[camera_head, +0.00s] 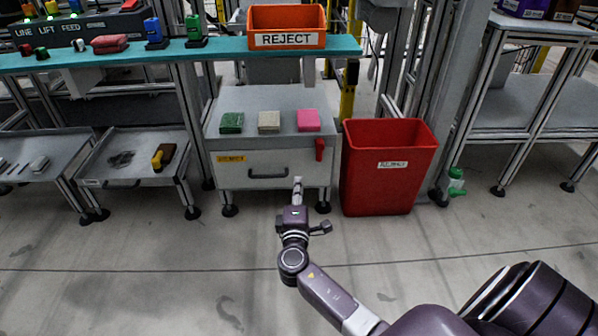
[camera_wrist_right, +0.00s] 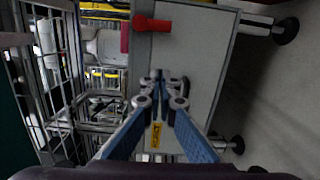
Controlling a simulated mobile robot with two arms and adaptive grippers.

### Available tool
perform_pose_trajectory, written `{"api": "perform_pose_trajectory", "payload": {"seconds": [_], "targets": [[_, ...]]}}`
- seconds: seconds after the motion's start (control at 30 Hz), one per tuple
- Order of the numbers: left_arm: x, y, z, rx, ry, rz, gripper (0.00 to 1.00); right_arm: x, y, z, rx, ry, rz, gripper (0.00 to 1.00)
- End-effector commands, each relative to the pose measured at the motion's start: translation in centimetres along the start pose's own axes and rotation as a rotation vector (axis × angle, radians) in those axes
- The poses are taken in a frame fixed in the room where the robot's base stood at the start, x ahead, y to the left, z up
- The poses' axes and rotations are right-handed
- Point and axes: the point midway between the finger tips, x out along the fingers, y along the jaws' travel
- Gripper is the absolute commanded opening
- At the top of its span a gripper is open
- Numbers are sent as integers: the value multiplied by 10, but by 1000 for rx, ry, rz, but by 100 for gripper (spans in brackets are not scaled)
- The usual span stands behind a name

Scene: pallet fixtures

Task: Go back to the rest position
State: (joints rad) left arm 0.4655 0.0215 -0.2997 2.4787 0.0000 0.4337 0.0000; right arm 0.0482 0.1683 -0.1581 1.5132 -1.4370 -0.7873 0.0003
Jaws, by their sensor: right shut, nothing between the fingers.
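My right gripper (camera_head: 298,184) is shut and empty. In the head view it is stretched out in front of the grey drawer cabinet (camera_head: 262,160), near the drawer handle. It appears close to the cabinet front, but I cannot tell the gap. In the right wrist view the shut fingers (camera_wrist_right: 163,80) show against the cabinet's grey front (camera_wrist_right: 188,55). My left gripper is in neither view.
Green (camera_head: 231,122), beige (camera_head: 269,121) and pink (camera_head: 308,120) blocks lie on the cabinet top. A red bin (camera_head: 383,185) stands right of it. The orange REJECT box (camera_head: 286,22) sits on the teal shelf (camera_head: 225,48). Floor before the cabinet is clear.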

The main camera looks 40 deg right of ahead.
Motion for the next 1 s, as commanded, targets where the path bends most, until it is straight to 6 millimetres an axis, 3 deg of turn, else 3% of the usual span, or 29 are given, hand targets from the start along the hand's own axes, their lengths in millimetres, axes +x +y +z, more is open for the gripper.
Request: {"api": "perform_pose_trajectory", "payload": {"seconds": [0.17, 0.73, 0.87, 1.0], "targets": [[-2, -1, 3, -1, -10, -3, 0, -8, 1, 0, 1, 0, 1, 0], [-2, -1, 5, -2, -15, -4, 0, -10, 2, -4, 11, 14, -4, 0], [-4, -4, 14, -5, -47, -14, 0, -24, 14, -36, 104, 139, -49, 0], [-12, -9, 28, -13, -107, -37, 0, -69, 56, -105, 329, 420, -120, 0]]}}
